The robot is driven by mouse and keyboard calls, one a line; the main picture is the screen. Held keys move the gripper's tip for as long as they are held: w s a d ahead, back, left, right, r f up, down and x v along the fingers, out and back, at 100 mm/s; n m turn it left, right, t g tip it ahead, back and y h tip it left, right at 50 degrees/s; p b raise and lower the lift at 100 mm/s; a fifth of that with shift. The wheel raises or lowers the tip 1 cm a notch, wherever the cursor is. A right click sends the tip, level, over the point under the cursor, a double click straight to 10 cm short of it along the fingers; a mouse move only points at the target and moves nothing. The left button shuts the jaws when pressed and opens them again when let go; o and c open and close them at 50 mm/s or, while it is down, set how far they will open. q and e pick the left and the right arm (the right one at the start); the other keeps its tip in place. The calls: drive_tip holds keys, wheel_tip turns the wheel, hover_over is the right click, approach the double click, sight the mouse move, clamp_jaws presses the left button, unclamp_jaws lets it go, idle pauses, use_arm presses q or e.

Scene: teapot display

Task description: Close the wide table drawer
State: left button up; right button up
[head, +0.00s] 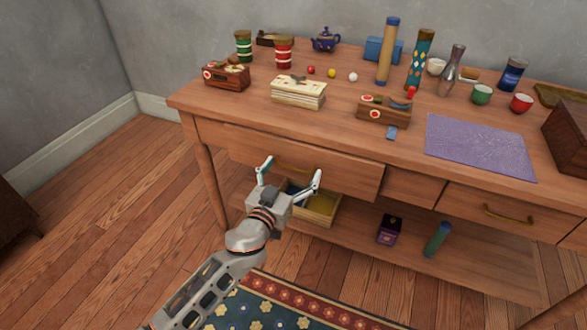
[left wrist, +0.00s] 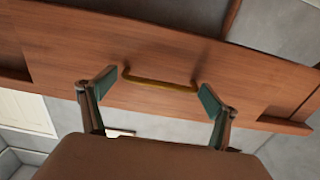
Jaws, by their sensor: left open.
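The wide table drawer (head: 240,143) is the long wooden front at the left of the table. My left gripper (head: 291,171) is open and empty in front of the drawer. In the left wrist view its fingertips (left wrist: 157,91) lie on either side of the handle, apart from each other. My right gripper is not in view.
The tabletop (head: 240,110) bears several tins, cups, boxes and a purple mat (head: 480,147). A smaller drawer (head: 500,212) is at the right. An open wooden box (head: 318,210) stands on the lower shelf below my gripper. A patterned rug (head: 270,300) lies on the floor.

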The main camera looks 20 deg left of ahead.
sight(297, 162)
use_arm(q)
drive_tip(key=shift+w, duration=0.2)
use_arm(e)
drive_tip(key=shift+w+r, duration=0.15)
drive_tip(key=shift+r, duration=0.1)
use_arm(q)
drive_tip(key=c, duration=1.3)
drive_tip(key=shift+w, duration=0.25)
drive_tip(key=shift+w+f+b, duration=0.15)
drive_tip(key=shift+w+b, duration=0.15)
drive_tip(key=shift+w, duration=0.9)
drive_tip(key=shift+o, duration=0.2)
drive_tip(key=shift+w, duration=0.5)
drive_tip(key=shift+r, duration=0.35)
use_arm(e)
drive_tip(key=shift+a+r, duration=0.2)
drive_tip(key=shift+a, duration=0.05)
